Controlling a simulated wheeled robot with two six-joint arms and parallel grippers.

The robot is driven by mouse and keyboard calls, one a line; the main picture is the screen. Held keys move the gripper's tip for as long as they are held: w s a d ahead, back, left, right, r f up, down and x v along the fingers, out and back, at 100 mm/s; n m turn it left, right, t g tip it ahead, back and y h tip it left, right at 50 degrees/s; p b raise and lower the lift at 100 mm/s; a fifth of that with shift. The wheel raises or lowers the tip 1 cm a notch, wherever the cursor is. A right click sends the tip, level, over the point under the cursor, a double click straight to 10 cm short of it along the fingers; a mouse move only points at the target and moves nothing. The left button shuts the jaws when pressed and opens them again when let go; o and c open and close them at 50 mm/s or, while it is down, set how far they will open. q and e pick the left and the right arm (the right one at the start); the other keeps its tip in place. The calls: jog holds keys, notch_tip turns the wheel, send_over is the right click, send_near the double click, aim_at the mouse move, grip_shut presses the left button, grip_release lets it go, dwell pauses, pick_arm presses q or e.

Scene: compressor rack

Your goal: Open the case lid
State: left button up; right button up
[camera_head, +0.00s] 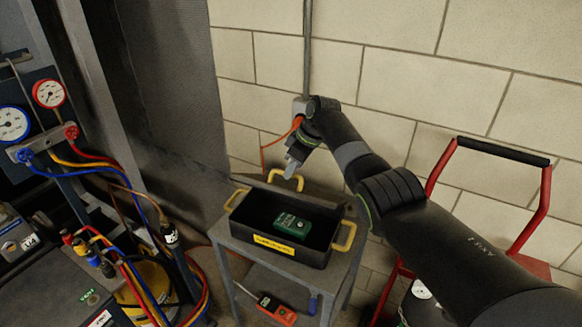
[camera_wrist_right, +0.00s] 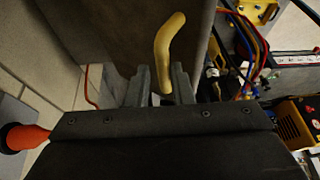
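The black case (camera_head: 262,221) stands on a grey stand with its inside exposed and a green device (camera_head: 293,225) in it. Yellow handles (camera_head: 344,236) show at its sides, and a curved yellow handle (camera_head: 285,179) rises at its back edge. My right gripper (camera_head: 291,163) is just above the back handle. My left gripper is out of view.
The grey stand (camera_head: 328,280) has a lower shelf with an orange-and-black meter (camera_head: 277,309). A brick wall is close behind. A red-framed cart (camera_head: 440,180) stands to the right. Gauges (camera_head: 48,94), hoses and a compressor rack crowd the left.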

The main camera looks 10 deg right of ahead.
jog(key=shift+o, duration=1.2)
jog(key=shift+w+d+f, duration=0.15)
jog(key=shift+f, duration=0.05)
jog(key=shift+o, duration=0.2)
jog(key=shift+w, duration=0.15)
jog(key=shift+r, duration=0.25)
jog(key=shift+r, duration=0.25)
jog(key=b+v, duration=0.3)
jog(key=v, duration=1.3)
jog(key=shift+d+r, duration=0.2)
jog(key=shift+r, duration=0.05)
